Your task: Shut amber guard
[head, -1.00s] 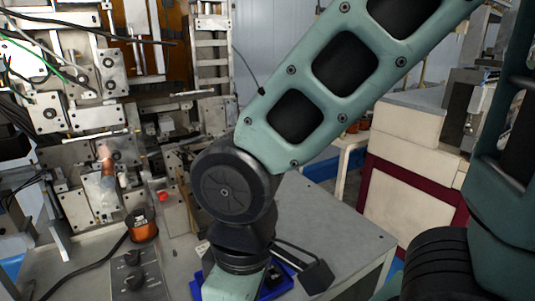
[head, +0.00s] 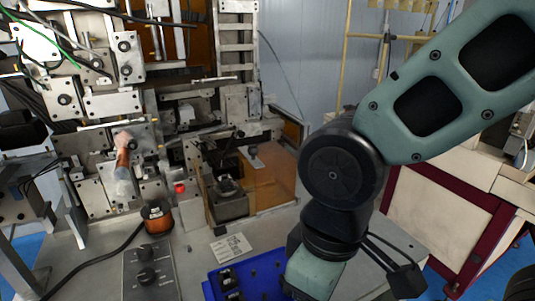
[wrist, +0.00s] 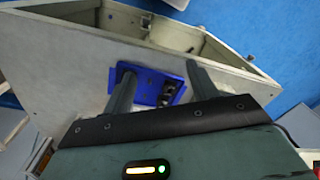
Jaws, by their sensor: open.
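The amber guard (head: 268,182) is a see-through orange panel on the right part of the winding machine in the head view. It stands out over the bench, beside a dark metal block (head: 228,200). I cannot tell its exact angle. My gripper (wrist: 157,68) is open and empty in the wrist view, its two dark fingers spread apart over the bench. In the head view my wrist is right of and nearer than the guard, apart from it in the picture; the fingers are hidden there. The guard is not recognisable in the wrist view.
A blue tray (head: 216,283) with dark parts lies on the grey bench, and it shows beyond my fingers in the wrist view (wrist: 144,94). A copper spool (head: 157,217), a knob box (head: 150,282) and a red button (head: 180,187) stand at the left.

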